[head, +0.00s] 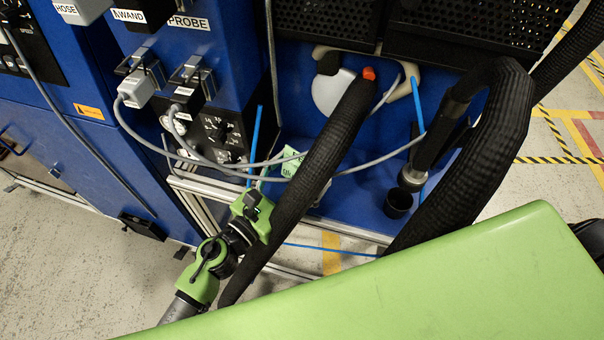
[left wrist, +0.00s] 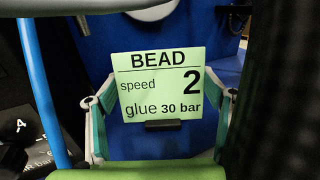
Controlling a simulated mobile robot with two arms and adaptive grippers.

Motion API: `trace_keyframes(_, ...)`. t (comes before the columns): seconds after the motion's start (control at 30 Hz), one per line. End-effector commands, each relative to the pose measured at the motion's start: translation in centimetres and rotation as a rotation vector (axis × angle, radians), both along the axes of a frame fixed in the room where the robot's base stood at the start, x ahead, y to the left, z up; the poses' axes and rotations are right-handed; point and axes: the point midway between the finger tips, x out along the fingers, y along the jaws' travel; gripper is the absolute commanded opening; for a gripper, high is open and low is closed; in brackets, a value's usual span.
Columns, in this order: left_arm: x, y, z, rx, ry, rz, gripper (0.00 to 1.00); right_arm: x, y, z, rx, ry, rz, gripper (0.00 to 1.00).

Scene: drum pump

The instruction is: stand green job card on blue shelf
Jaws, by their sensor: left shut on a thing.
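The green job card (head: 292,163) is partly hidden by a black hose in the head view. In the left wrist view the card (left wrist: 160,88) faces me and reads BEAD, speed 2, glue 30 bar, with a small black foot (left wrist: 163,126) at its lower edge. My left gripper (left wrist: 162,95) is shut on the card, one finger at each side edge. The blue shelf (head: 345,222) lies below and right of the card in the head view. I cannot tell whether the card touches it. My right gripper is not in view.
A thick black hose (head: 310,170) crosses in front of my left gripper. Grey cables (head: 240,164) loop near the card. A black cup (head: 398,204) stands on the shelf at right, under a dark nozzle. A control panel (head: 222,133) is at left.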

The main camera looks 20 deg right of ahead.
Motion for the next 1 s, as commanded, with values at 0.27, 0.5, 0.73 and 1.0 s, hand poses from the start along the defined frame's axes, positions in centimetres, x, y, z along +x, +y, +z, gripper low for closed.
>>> trace_keyframes(0.27,0.01,0.0,-0.11,-0.001,-0.002,0.0,0.54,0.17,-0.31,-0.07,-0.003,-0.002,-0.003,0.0)
trace_keyframes(0.5,0.02,0.0,-0.46,0.0,-0.001,0.0,0.92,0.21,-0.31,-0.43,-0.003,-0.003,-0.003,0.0)
trace_keyframes(0.73,0.02,0.0,-0.47,0.0,-0.001,0.0,0.92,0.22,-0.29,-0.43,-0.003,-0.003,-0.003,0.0)
trace_keyframes(1.0,-0.42,0.73,-0.38,0.002,0.0,0.001,0.92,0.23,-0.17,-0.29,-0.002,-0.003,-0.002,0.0)
